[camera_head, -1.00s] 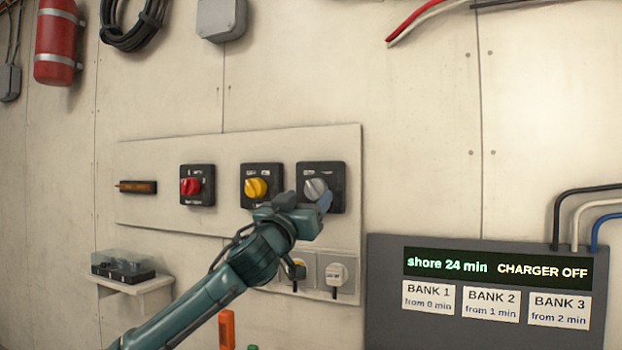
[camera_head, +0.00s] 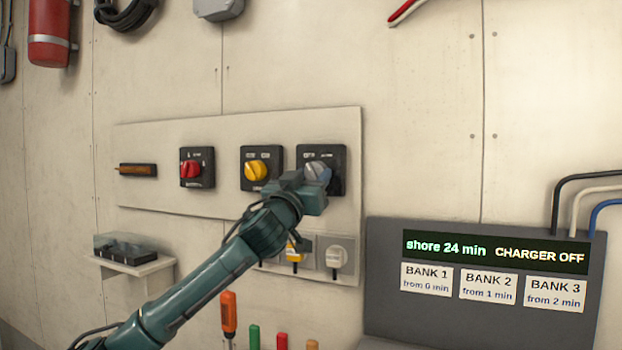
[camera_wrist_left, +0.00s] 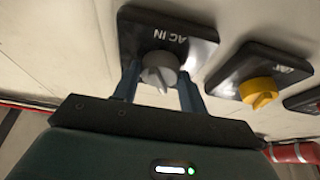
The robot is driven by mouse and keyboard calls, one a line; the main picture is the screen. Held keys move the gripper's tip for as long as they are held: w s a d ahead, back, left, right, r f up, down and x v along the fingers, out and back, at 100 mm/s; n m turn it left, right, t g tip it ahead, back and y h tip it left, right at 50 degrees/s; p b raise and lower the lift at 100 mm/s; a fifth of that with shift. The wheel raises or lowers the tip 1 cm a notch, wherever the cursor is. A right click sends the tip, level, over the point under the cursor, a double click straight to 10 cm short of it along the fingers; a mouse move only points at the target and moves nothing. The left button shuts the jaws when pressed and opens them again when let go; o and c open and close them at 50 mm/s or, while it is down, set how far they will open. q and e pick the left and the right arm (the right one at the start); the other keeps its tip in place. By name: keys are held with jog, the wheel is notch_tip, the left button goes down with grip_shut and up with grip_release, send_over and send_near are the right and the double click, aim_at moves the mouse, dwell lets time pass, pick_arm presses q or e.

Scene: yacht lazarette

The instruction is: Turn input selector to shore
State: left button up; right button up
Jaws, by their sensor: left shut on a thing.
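The selector marked AC IN is a black square plate with a grey knob, the rightmost switch on the panel in the head view (camera_head: 318,168). In the left wrist view its grey knob (camera_wrist_left: 158,70) sits between my two blue fingers, its pointer ridge facing the camera. My left gripper (camera_head: 318,180) reaches it from below left and is shut on the knob, covering the lower part of the switch in the head view. The plate's smaller position labels are too small to read. My right gripper is not in view.
A yellow-knob switch (camera_head: 257,170) stands close left of the selector, a red-knob switch (camera_head: 191,170) farther left. Plugs in sockets (camera_head: 336,257) sit below. A charger box (camera_head: 385,300) reading "shore 24 min" and "CHARGER OFF" stands at right. Upright tools (camera_head: 229,312) show at the bottom.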

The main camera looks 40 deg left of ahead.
pick_arm(q)
jog(key=shift+c, duration=0.9)
